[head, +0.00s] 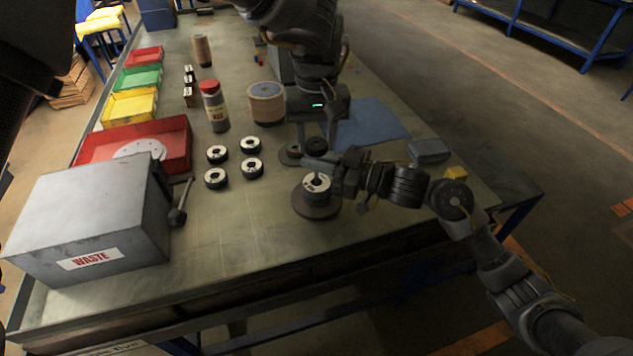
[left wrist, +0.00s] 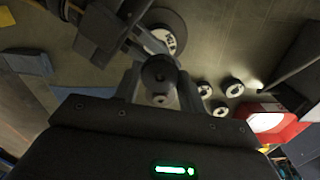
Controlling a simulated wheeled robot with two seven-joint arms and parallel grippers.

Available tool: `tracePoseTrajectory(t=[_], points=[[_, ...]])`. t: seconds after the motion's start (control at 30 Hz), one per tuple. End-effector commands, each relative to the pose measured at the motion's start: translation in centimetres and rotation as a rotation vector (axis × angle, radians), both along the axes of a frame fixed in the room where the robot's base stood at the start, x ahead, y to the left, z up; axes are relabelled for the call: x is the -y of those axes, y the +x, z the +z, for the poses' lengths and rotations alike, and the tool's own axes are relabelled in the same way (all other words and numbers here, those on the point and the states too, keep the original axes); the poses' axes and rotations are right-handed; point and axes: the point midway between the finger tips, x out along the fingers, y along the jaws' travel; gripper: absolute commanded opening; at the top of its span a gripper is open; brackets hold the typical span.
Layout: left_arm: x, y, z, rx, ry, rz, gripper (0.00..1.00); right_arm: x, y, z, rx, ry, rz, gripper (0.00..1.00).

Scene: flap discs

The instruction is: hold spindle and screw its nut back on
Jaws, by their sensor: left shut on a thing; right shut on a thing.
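The spindle (head: 317,183) stands upright on the table with a dark flap disc (head: 316,203) around it. The flap disc shows a pale centre and appears again at the top of the left wrist view (left wrist: 166,20). My left gripper (head: 314,146), pointing down from above, is shut on a small dark round nut (head: 316,145). The nut (left wrist: 159,74) shows between its fingers in the left wrist view, apart from and behind the spindle. My right gripper (head: 337,178) comes in from the right and is shut at the spindle; its fingertips' contact is partly hidden.
Several small discs (head: 251,168) lie left of the spindle. A grey waste box (head: 95,225) and a red bin (head: 180,145) stand further left. A bottle (head: 214,110) and a disc stack (head: 266,105) stand behind. A blue cloth (head: 375,122) lies right; the front table is clear.

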Motion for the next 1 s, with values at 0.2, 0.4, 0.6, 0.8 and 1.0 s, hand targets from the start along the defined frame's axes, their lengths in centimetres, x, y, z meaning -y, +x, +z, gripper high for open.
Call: tracePoseTrajectory(t=[0.2, 0.4, 0.6, 0.8, 1.0], points=[[0.0, 0.0, 0.0, 0.001, -0.001, 0.002, 0.13, 0.0, -0.1, -0.1, -0.002, -0.002, 0.002, 0.00], [0.0, 0.0, 0.0, 0.000, -0.001, 0.004, 0.62, 0.0, -0.1, -0.1, -0.002, -0.002, 0.002, 0.00], [0.0, 0.0, 0.0, 0.000, 0.000, 0.005, 0.62, 0.0, -0.1, -0.1, -0.002, -0.002, 0.002, 0.00], [0.0, 0.1, 1.7, 0.003, -0.001, 0.005, 0.62, 0.0, -0.1, -0.1, -0.002, -0.002, 0.001, 0.00], [0.0, 0.0, 4.0, 0.002, -0.001, 0.005, 0.62, 0.0, -0.1, -0.2, -0.002, -0.002, 0.001, 0.00]])
